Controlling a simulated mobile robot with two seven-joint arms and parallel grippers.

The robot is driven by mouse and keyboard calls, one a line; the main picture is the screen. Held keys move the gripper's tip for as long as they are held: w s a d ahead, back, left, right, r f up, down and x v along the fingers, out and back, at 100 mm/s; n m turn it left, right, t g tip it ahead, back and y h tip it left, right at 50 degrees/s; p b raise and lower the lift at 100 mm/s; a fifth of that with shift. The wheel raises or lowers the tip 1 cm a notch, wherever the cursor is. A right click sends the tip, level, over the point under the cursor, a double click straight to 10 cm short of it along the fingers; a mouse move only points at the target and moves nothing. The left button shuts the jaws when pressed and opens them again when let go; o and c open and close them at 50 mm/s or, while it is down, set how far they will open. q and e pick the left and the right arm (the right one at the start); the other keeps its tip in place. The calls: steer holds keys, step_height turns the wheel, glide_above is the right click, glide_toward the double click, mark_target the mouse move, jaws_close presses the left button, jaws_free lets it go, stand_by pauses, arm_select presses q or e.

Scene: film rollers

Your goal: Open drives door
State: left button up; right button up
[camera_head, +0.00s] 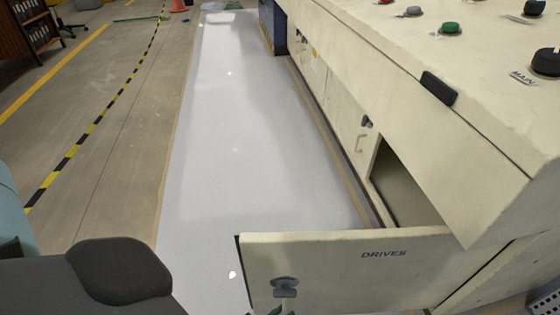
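The drives door (350,265) is a cream panel marked "DRIVES" at the bottom of the head view. It stands swung out from the machine, with its labelled face towards me. A round grey latch (285,287) sits near its free left edge. Behind it, a dark opening (405,190) shows in the machine's side. A dark, rounded part of my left arm (115,270) is at the lower left, apart from the door's visible part. My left gripper's fingers cannot be made out. My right gripper is not in view.
The cream machine (430,100) fills the right side, with buttons and knobs on top. Another latched panel (350,130) lies beyond the opening. The pale floor strip (240,130) beside the machine is clear. A black-and-yellow line (90,130) runs along the floor at left.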

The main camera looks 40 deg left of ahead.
arm_select(q)
steer(key=o, duration=0.3)
steer(key=shift+w+d+r, duration=0.15)
steer(key=shift+d, duration=0.05)
steer(key=shift+o, duration=0.2)
steer(key=shift+a, duration=0.1)
steer(key=s+p, duration=0.1)
steer(key=s, duration=0.7)
steer(key=shift+a, duration=0.45)
